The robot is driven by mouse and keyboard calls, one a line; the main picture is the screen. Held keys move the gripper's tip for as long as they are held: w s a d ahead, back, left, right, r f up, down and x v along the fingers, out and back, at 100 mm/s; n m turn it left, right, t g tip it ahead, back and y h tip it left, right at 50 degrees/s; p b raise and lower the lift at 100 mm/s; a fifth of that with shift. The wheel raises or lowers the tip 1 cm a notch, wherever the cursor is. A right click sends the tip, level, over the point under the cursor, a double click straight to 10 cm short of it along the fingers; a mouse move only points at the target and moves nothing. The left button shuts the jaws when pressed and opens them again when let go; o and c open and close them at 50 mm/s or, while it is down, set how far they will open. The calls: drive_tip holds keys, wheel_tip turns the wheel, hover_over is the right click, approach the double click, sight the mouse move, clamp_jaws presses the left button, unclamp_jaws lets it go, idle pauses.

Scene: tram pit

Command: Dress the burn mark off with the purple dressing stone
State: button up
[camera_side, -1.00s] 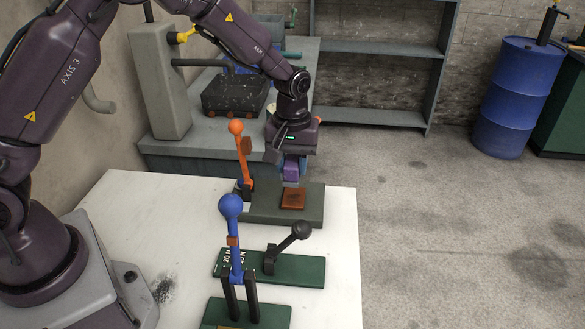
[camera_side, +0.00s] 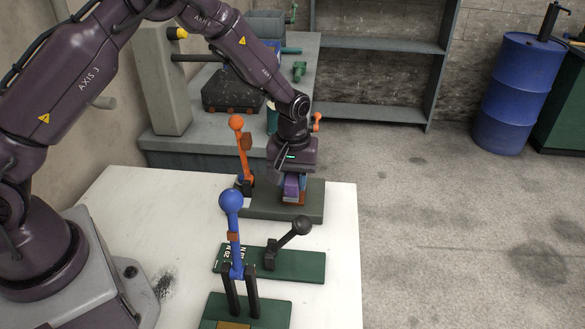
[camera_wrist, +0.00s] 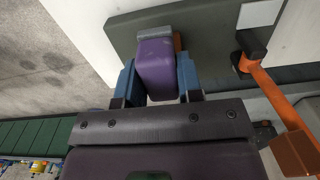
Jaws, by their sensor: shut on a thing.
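My gripper (camera_side: 291,178) is shut on the purple dressing stone (camera_side: 291,187), low over the copper-coloured plate (camera_side: 301,202) on the grey-green base. In the wrist view the stone (camera_wrist: 156,70) sits between the two blue fingers, with a grey strip across its far end. Only a brown sliver of the plate (camera_wrist: 178,42) shows beside it there. The burn mark is hidden by the stone and gripper. I cannot tell whether the stone touches the plate.
An orange-knobbed lever (camera_side: 241,150) stands on the same base, close left of my gripper. A blue-knobbed lever (camera_side: 233,235) and a black-knobbed lever (camera_side: 285,238) stand nearer the camera on green bases. The white table (camera_side: 335,265) is clear at right.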

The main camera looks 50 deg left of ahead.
drive_tip(key=shift+f, duration=0.8)
drive_tip(key=shift+w+a+f, duration=0.2)
drive_tip(key=shift+f, duration=0.2)
drive_tip(key=shift+w+a+f, duration=0.15)
drive_tip(key=shift+f, duration=0.2)
drive_tip(key=shift+c, duration=0.4)
drive_tip(key=shift+w+a, duration=2.1)
drive_tip(key=shift+a, duration=0.05)
drive_tip(key=shift+s+d, duration=2.35)
drive_tip(key=shift+d, duration=0.05)
drive_tip(key=shift+s+d+r, duration=0.1)
drive_tip(key=shift+s+d, duration=0.05)
drive_tip(key=shift+r, duration=4.05)
drive_tip(key=shift+r, duration=0.1)
